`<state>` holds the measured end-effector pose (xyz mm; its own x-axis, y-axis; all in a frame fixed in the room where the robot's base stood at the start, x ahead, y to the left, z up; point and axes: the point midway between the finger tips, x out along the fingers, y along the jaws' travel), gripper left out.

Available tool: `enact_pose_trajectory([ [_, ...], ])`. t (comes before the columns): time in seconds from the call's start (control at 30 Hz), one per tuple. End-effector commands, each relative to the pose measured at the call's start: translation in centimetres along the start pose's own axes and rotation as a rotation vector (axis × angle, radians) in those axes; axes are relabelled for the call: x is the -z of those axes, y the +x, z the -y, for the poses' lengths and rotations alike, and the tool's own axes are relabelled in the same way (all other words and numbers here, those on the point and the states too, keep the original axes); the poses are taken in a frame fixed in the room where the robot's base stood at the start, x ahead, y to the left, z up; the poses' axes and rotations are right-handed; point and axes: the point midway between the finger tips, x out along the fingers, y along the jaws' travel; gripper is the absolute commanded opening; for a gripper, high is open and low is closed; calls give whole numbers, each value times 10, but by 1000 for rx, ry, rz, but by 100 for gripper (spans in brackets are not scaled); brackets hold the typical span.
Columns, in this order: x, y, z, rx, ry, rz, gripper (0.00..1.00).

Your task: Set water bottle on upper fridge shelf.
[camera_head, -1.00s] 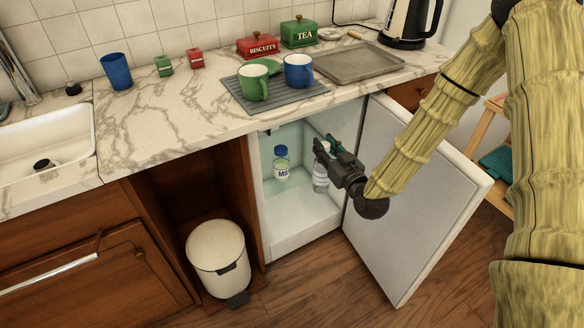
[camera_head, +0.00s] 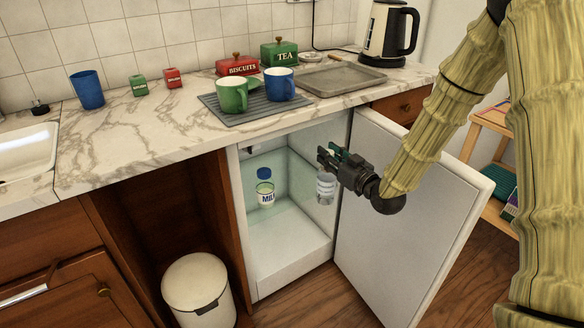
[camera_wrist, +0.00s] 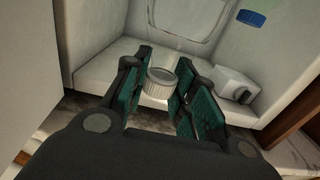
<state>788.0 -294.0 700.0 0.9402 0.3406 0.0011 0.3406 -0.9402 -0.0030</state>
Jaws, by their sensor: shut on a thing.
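My gripper (camera_head: 330,160) is shut on the upper end of the clear water bottle (camera_head: 326,188), which hangs below the fingers. In the wrist view the bottle's ribbed pale cap (camera_wrist: 160,82) sits between the green finger pads. The bottle is roughly upright at the right side of the open fridge's mouth, next to the door. The small fridge (camera_head: 285,245) stands under the counter. A milk bottle (camera_head: 265,192) with a blue cap stands inside at the back left. The shelf surfaces are hard to make out.
The open fridge door (camera_head: 400,225) stands to the right, close to my gripper. The counter overhangs the fridge, with a mat holding a green mug (camera_head: 232,95) and blue mug (camera_head: 280,84). A white bin (camera_head: 198,290) stands left of the fridge.

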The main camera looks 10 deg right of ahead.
Motion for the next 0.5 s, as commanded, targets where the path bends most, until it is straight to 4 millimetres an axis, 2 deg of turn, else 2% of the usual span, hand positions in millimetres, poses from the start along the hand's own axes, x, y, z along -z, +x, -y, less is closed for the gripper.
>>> enact_pose_trajectory([
  [0.5, -10, 95, -18, 0, -2, -3, 0],
])
